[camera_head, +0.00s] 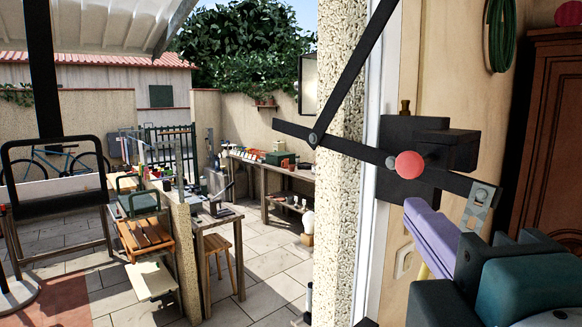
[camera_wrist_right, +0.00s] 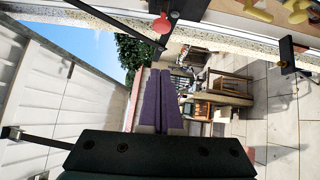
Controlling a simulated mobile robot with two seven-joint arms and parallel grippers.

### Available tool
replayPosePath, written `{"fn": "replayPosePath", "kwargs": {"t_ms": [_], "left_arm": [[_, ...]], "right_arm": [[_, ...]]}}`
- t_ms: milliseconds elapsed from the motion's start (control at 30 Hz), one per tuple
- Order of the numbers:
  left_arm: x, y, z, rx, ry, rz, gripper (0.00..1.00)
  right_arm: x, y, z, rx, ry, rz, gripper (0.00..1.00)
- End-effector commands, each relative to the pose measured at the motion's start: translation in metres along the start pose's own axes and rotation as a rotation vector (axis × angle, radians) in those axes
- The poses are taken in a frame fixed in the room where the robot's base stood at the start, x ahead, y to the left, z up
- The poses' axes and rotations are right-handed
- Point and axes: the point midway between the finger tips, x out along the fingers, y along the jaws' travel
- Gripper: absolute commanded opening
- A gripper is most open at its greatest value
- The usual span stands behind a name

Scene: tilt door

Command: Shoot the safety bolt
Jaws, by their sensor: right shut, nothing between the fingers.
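A round red knob (camera_head: 410,165) sits in front of a black block (camera_head: 425,140) on the door-side wall. A dark flat bar (camera_head: 350,148) runs past the knob and ends at a small metal plate (camera_head: 480,203). I cannot tell which part is the bolt itself. My right gripper (camera_head: 416,210), with purple fingers, is just below the knob and bar, apart from them. In the right wrist view its fingers (camera_wrist_right: 164,78) are pressed together and empty, pointing toward the red knob (camera_wrist_right: 161,25). My left gripper is out of view.
A second dark bar (camera_head: 352,70) slants up from a pivot on the first. A speckled wall edge (camera_head: 338,180) stands left of the block. A wooden cabinet (camera_head: 548,130) is at the right. Beyond the opening are workbenches (camera_head: 270,165) and paved floor (camera_head: 265,265).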

Motion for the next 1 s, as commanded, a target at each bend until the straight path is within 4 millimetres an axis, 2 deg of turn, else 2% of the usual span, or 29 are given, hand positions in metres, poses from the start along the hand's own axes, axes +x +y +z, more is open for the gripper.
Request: {"fn": "replayPosePath", "kwargs": {"t_ms": [167,533,700,1000], "left_arm": [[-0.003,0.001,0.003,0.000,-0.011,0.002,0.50],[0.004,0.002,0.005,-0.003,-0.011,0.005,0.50],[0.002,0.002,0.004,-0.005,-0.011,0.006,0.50],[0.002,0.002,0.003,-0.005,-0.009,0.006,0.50]], "right_arm": [[0.022,0.003,0.001,-0.002,-0.002,0.005,0.00],[0.100,0.000,0.001,0.001,-0.004,0.002,0.00],[0.117,0.001,0.020,0.001,-0.003,0.001,0.00],[0.126,0.001,0.029,0.004,-0.002,-0.001,0.00]]}}
